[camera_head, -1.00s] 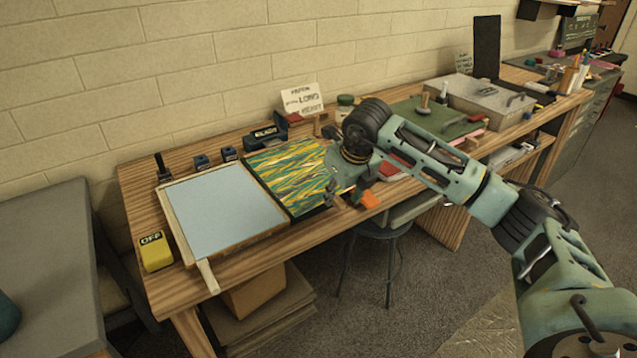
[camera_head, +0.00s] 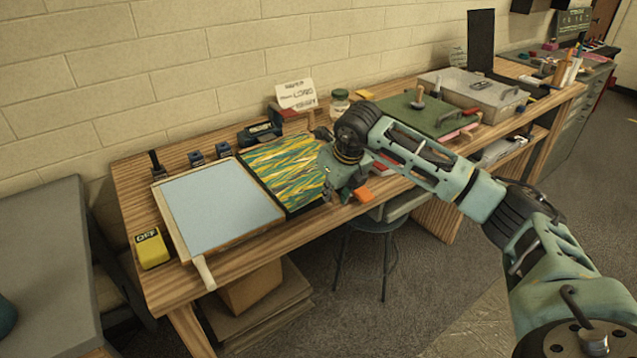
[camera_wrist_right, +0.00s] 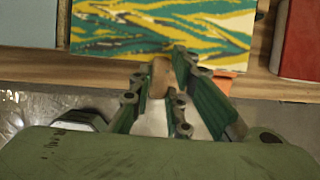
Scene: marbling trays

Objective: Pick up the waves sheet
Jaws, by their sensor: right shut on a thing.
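The waves sheet (camera_head: 283,168) has green, yellow and white streaks. It lies flat in the dark tray right of the pale blue tray, and fills the upper part of the right wrist view (camera_wrist_right: 160,25). My right gripper (camera_head: 326,184) is at the sheet's right edge. In the right wrist view its fingers (camera_wrist_right: 159,76) are closed on a small tan tab at the sheet's near edge. Whether the sheet is raised at all cannot be told. My left gripper is not in view.
A pale blue tray (camera_head: 222,207) with a wooden rim and handle lies to the left. A yellow block (camera_head: 152,249) marked OFF stands beside it. An orange piece (camera_head: 363,195) is close to my right gripper. A sign and a jar (camera_head: 340,103) stand behind.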

